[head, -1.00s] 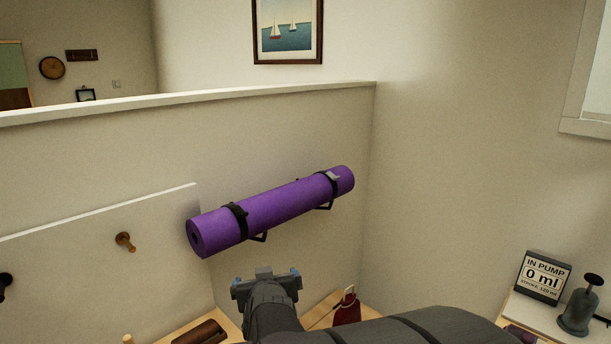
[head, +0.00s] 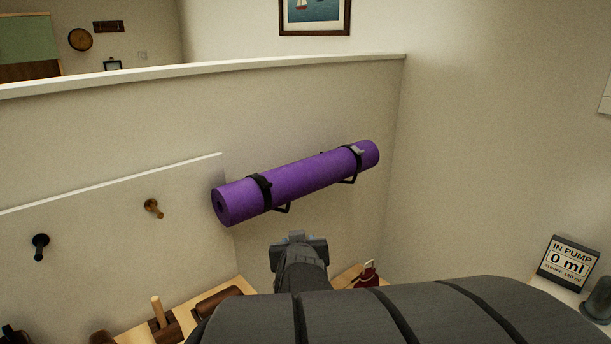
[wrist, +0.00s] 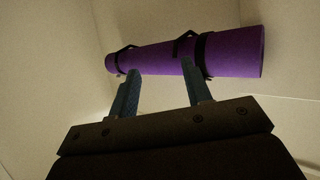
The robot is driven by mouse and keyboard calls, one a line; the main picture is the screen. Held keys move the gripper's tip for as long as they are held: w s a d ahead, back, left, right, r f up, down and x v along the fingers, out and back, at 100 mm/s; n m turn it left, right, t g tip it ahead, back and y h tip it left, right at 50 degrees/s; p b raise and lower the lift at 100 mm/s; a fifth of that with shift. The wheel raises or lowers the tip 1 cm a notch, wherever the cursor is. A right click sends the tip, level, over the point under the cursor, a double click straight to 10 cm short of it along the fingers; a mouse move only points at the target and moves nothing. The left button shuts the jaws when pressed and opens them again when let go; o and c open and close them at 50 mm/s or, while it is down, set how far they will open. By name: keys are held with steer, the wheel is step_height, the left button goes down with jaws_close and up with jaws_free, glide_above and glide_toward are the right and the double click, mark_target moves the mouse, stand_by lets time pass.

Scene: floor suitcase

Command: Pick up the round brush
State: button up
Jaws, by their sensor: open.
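I cannot make out a round brush for certain in either view. At the lower left of the head view, a light wooden handle (head: 158,308) stands up from a dark brown block, and a dark brown wooden piece (head: 215,301) lies beside it; the picture edge and my arm hide part of this area. My gripper (head: 298,242) is in the middle of the head view, in front of the wall below the purple mat. In the wrist view its two blue fingers (wrist: 161,75) are apart with nothing between them, pointing toward the mat.
A purple rolled mat (head: 300,184) hangs on the wall in black straps. A white panel (head: 100,215) with a wooden peg (head: 153,208) and a black peg (head: 40,247) is at left. A red item (head: 367,275) sits below the mat. A pump display (head: 568,263) stands at right.

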steer(key=n+g+h, duration=0.2)
steer(key=n+g, duration=1.2)
steer(key=n, duration=0.2)
glide_above(154, 298)
steer(key=f, duration=0.7)
steer(key=shift+s+d, duration=0.2)
steer(key=shift+w+a+f+t, duration=0.1)
steer(key=shift+a+f+t, duration=0.05)
steer(key=shift+f+t, duration=0.15)
step_height(154, 298, down, 11)
steer(key=shift+w+f, duration=0.1)
steer(key=shift+w, duration=0.05)
jaws_close()
